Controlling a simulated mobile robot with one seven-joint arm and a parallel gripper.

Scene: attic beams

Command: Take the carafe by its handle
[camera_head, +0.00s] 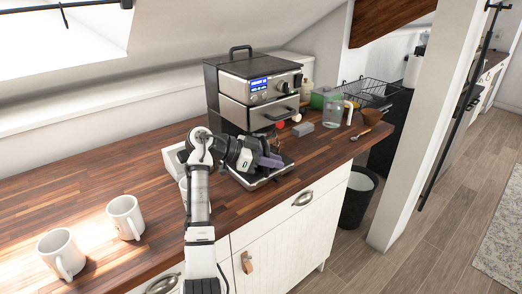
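My gripper (270,161) is at the front of the coffee machine (262,88), low over its black drip tray (262,179). Its purple-grey finger part points right, and I cannot tell whether it is open or shut. No carafe shows clearly at the machine; my gripper and wrist cover much of the space above the tray, so one there could be hidden. A clear glass vessel (332,114) stands upright on the counter right of the machine, apart from my gripper. I cannot tell whether it is the carafe or whether it has a handle.
Two white mugs (126,217) (61,253) stand on the wooden counter (95,185) at left. A grey block (303,129), a green box (323,97), a brown bowl (371,116) and a wire rack (368,89) are at right. The counter's left middle is clear.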

